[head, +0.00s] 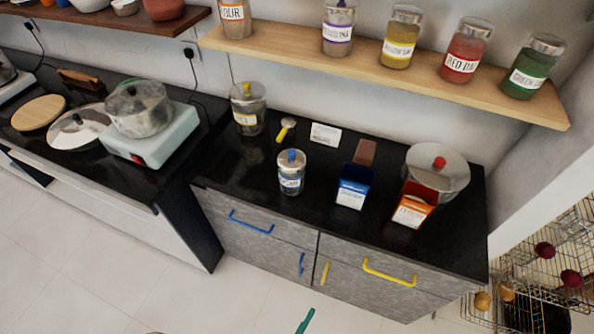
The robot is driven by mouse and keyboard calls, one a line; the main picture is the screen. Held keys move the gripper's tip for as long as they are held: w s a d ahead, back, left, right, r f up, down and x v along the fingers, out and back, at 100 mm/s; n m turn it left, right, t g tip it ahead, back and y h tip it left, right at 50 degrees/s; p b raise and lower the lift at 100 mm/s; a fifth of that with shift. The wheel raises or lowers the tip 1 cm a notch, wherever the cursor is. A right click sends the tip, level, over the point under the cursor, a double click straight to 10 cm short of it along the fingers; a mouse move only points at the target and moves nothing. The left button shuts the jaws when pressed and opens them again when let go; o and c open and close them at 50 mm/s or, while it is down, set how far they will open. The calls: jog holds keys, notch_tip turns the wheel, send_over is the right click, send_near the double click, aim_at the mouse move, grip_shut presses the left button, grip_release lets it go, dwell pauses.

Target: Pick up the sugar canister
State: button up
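Two lidded glass canisters stand on the black counter, and I cannot read their labels for sure. One canister with a yellow knob and yellow label (248,118) stands at the back left, near the wall. A smaller canister with a blue knob and a pale label (290,182) stands nearer the front edge, upright. Which of them is the sugar canister I cannot tell. My gripper is not clearly seen. Only a teal sliver shows at the bottom edge, and I cannot tell what it is.
A yellow-handled scoop (285,130), white card (325,134), blue box (353,192), orange box (412,210) and red-knobbed pot (445,172) share the counter. A shelf (390,76) with labelled jars hangs above. A stove with a pot (140,108) stands left. Floor in front is clear.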

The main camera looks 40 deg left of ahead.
jog(key=w+a+f+n+y, duration=0.2)
jog(key=w+a+n+y, duration=0.15)
jog(key=w+a, duration=0.85)
jog(key=n+y, duration=0.2)
jog(key=y, duration=0.2)
send_near(291, 181)
jog(key=x, duration=0.3)
jog(key=shift+w+a+m, duration=0.1)
jog(key=shift+w+m, duration=0.15)
jog(key=x, duration=0.5)
jog(key=shift+w, duration=0.1)
jog(key=shift+r+x, duration=0.15)
jog(key=shift+x, duration=1.15)
jog(key=shift+r+x, duration=0.1)
jog(key=shift+x, duration=1.25)
jog(key=shift+a, duration=0.15)
jog(key=c, duration=1.3)
jog(key=shift+r, duration=0.15)
jog(key=c, duration=0.4)
